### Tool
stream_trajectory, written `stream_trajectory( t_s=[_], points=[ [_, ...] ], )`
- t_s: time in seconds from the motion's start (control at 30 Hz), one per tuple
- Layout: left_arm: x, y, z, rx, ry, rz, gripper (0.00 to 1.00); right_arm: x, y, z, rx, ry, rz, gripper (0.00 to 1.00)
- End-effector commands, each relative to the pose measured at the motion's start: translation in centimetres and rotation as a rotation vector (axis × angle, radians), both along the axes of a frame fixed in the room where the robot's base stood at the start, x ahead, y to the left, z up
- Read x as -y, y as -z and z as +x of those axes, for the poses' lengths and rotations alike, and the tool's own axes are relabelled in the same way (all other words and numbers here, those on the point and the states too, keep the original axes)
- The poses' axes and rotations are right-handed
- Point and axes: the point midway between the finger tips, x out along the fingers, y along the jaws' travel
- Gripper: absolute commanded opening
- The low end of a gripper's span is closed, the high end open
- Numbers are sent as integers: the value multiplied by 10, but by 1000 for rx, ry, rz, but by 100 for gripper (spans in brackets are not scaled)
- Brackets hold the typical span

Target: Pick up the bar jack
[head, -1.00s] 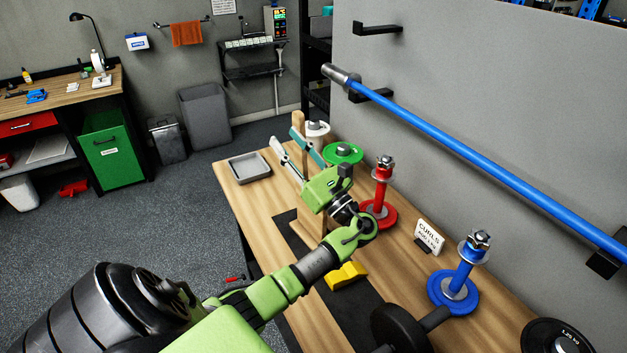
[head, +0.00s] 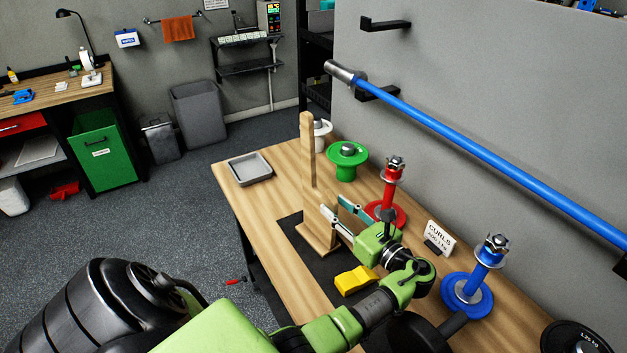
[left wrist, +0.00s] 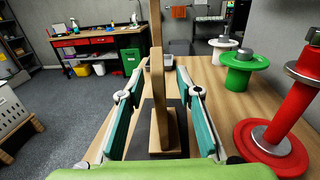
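The bar jack (head: 308,150) looks like a wooden stand, with a tall upright post on a flat wooden base (head: 317,240). It stands upright on the wooden bench (head: 228,193), partly on a dark mat. My left gripper (head: 342,211) is open just right of the post in the head view, its fingers pointing toward it. In the left wrist view the post (left wrist: 156,60) rises in the gap between the open fingers (left wrist: 155,88). I see no finger clearly touching it. My right gripper is not in view.
A yellow block (head: 356,281) lies on the mat near my left arm. Red (head: 390,190), green (head: 346,160) and blue (head: 468,290) plate posts stand along the right. A grey tray (head: 250,168) sits at the far left end. A blue bar (head: 480,150) hangs on the wall.

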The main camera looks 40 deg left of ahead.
Motion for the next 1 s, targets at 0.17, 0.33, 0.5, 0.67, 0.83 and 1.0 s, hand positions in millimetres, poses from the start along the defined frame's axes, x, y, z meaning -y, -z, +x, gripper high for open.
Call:
stream_trajectory(
  t_s=[0.17, 0.33, 0.5, 0.67, 0.83, 1.0],
  points=[
    [-19, 2, 2, 2, -1, 0, 32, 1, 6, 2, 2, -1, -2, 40],
    [-36, 7, 4, 1, -3, 3, 32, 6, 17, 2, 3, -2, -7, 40],
    [-62, 8, 8, 2, -2, 3, 32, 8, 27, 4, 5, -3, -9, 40],
    [-69, 6, 9, -1, 1, 0, 32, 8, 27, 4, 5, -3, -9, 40],
    [-68, 6, 9, 0, 1, 0, 22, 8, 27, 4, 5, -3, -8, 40],
    [-68, 6, 9, 0, 1, 0, 0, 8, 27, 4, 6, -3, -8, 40]
  ],
)
